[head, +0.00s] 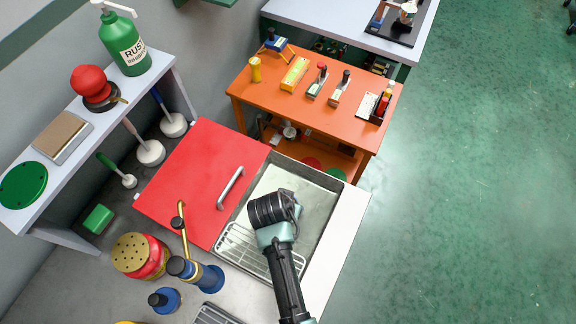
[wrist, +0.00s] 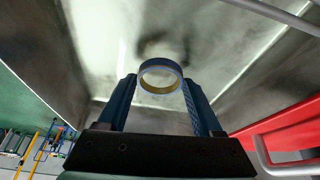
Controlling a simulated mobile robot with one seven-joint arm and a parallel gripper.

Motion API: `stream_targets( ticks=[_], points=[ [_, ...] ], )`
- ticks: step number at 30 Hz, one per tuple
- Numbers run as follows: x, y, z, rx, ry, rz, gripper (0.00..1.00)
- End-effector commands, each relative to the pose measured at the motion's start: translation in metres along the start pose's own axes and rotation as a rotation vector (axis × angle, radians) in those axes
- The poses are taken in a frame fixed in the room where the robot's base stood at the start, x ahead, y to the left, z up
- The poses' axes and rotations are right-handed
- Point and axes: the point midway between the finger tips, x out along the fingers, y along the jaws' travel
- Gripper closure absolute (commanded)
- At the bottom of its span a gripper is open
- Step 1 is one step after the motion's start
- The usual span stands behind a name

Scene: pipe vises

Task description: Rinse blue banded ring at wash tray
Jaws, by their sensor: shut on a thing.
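My gripper (wrist: 162,82) is shut on the blue banded ring (wrist: 158,88), which sits between the fingertips. The ring has a blue rim and a yellowish inside. The wash tray (head: 318,198) is an open metal basin with a pale floor; its grey inside also fills much of the wrist view (wrist: 110,40). In the head view my wrist is over the tray and hides the fingers and the ring. I cannot tell how high the ring is above the tray floor.
A red lid (head: 195,185) with a metal handle (head: 230,188) lies left of the tray opening. A wire rack (head: 240,245) spans the tray's near end. A blue tap-like fitting (head: 205,277) and a red-yellow pot (head: 140,256) stand at left. An orange table (head: 270,100) stands behind.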

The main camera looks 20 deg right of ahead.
Motion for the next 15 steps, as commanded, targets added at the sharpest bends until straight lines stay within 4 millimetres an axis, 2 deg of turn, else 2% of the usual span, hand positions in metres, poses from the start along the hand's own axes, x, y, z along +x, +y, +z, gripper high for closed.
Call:
stream_targets(
  ticks=[3, 15],
  points=[
    [-0.013, 0.0, -0.006, 0.0, 0.001, 0.0, 0.95],
    [-0.043, 0.0, -0.018, 0.0, 0.001, 0.0, 0.95]
  ],
)
